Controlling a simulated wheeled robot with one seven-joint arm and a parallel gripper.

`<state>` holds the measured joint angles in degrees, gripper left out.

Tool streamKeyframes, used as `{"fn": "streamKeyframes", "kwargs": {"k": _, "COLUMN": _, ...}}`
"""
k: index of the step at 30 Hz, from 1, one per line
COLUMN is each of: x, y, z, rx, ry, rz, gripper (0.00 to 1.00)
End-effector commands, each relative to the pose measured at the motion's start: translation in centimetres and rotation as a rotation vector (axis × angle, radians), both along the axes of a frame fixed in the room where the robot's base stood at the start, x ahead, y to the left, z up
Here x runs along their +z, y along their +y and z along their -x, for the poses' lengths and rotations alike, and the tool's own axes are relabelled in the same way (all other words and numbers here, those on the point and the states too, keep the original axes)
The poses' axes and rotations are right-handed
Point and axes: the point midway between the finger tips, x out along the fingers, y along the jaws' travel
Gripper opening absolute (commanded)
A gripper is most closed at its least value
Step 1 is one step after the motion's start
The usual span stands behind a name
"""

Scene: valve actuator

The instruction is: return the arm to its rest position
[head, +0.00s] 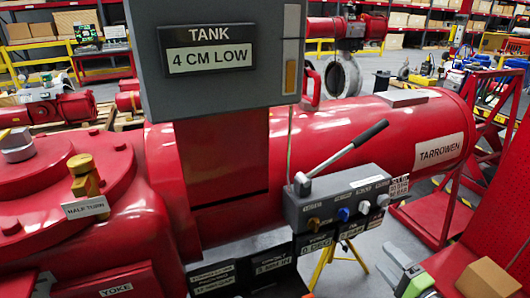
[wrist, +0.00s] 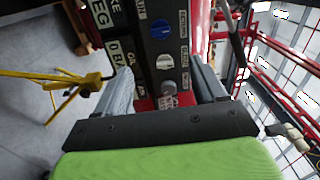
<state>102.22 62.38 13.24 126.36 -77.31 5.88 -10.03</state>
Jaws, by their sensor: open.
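My gripper (head: 392,260) is at the lower right of the head view, with its lime-green body and grey fingers. It is below and to the right of the grey control box (head: 296,212) and apart from it. In the wrist view, my gripper (wrist: 160,68) has its two fingers spread wide, with nothing held between them. Beyond the fingers, the control box shows a blue knob (wrist: 160,29) and a white knob (wrist: 165,62). The rest of the arm is mostly out of view.
A long lever (head: 350,147) rises from the control box. A yellow stand (head: 322,265) is below it; its legs also show in the wrist view (wrist: 65,82). The red tank (head: 345,125) fills the middle. A red frame (head: 440,205) and a tan block (head: 488,279) are at right.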

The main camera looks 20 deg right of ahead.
Motion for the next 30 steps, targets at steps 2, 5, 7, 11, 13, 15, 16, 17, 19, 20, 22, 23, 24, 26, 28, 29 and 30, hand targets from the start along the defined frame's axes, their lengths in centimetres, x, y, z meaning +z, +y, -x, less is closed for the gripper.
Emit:
{"fn": "streamKeyframes", "kwargs": {"k": 2, "x": 0.1, "y": 0.2, "z": -0.2, "rx": 0.009, "ry": 0.005, "rz": 0.004, "gripper": 0.7}}
{"fn": "streamKeyframes", "kwargs": {"k": 5, "x": 0.7, "y": 2.9, "z": -2.2, "rx": 0.125, "ry": 0.078, "rz": 0.062, "gripper": 0.7}}
{"fn": "streamKeyframes", "kwargs": {"k": 7, "x": 1.5, "y": 7.0, "z": -4.3, "rx": 0.292, "ry": 0.188, "rz": 0.155, "gripper": 0.7}}
{"fn": "streamKeyframes", "kwargs": {"k": 11, "x": 2.6, "y": 15.5, "z": -6.1, "rx": 0.614, "ry": 0.437, "rz": 0.387, "gripper": 0.7}}
{"fn": "streamKeyframes", "kwargs": {"k": 13, "x": 3.5, "y": 19.1, "z": -5.8, "rx": 0.744, "ry": 0.556, "rz": 0.522, "gripper": 0.7}}
{"fn": "streamKeyframes", "kwargs": {"k": 15, "x": 4.7, "y": 22.2, "z": -4.8, "rx": 0.842, "ry": 0.662, "rz": 0.666, "gripper": 0.7}}
{"fn": "streamKeyframes", "kwargs": {"k": 16, "x": 5.3, "y": 23.4, "z": -4.3, "rx": 0.874, "ry": 0.702, "rz": 0.727, "gripper": 0.7}}
{"fn": "streamKeyframes", "kwargs": {"k": 17, "x": 6.1, "y": 24.4, "z": -3.7, "rx": 0.9, "ry": 0.74, "rz": 0.789, "gripper": 0.7}}
{"fn": "streamKeyframes", "kwargs": {"k": 19, "x": 7.9, "y": 26.5, "z": -2.1, "rx": 0.937, "ry": 0.811, "rz": 0.931, "gripper": 0.7}}
{"fn": "streamKeyframes", "kwargs": {"k": 20, "x": 8.8, "y": 27.3, "z": -1.3, "rx": 0.944, "ry": 0.835, "rz": 0.991, "gripper": 0.7}}
{"fn": "streamKeyframes", "kwargs": {"k": 22, "x": 11.0, "y": 28.8, "z": 0.7, "rx": 0.938, "ry": 0.874, "rz": 1.118, "gripper": 0.7}}
{"fn": "streamKeyframes", "kwargs": {"k": 23, "x": 11.9, "y": 29.3, "z": 1.6, "rx": 0.929, "ry": 0.883, "rz": 1.168, "gripper": 0.7}}
{"fn": "streamKeyframes", "kwargs": {"k": 24, "x": 13.2, "y": 30.0, "z": 3.0, "rx": 0.913, "ry": 0.886, "rz": 1.228, "gripper": 0.7}}
{"fn": "streamKeyframes", "kwargs": {"k": 26, "x": 14.8, "y": 30.6, "z": 5.0, "rx": 0.881, "ry": 0.881, "rz": 1.296, "gripper": 0.7}}
{"fn": "streamKeyframes", "kwargs": {"k": 28, "x": 16.2, "y": 30.9, "z": 7.0, "rx": 0.848, "ry": 0.864, "rz": 1.346, "gripper": 0.7}}
{"fn": "streamKeyframes", "kwargs": {"k": 29, "x": 16.6, "y": 30.9, "z": 7.7, "rx": 0.834, "ry": 0.854, "rz": 1.36, "gripper": 0.7}}
{"fn": "streamKeyframes", "kwargs": {"k": 30, "x": 17.0, "y": 30.9, "z": 8.5, "rx": 0.822, "ry": 0.844, "rz": 1.369, "gripper": 0.7}}
